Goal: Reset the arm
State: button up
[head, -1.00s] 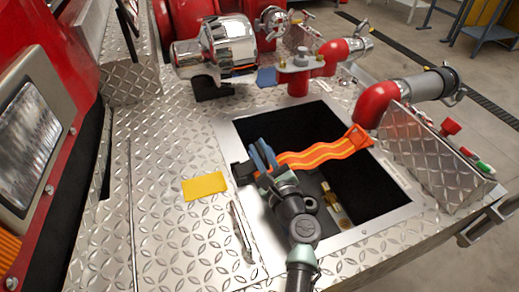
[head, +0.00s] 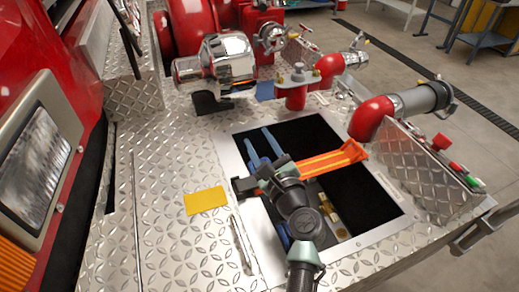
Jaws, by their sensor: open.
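My gripper (head: 262,148) is over the left part of the open dark well in the diamond-plate bumper. Its two blue fingers are apart and point toward the back of the well, with nothing seen between them. My arm comes up from the bottom edge and covers part of the well.
Red pipe elbows (head: 372,119) and a chrome pump fitting (head: 228,62) stand behind and to the right. A brass fitting (head: 337,222) sits inside the well.

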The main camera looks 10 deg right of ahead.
notch_tip(320, 180, up, 2)
jog(key=shift+r, duration=0.1)
dwell(0.4)
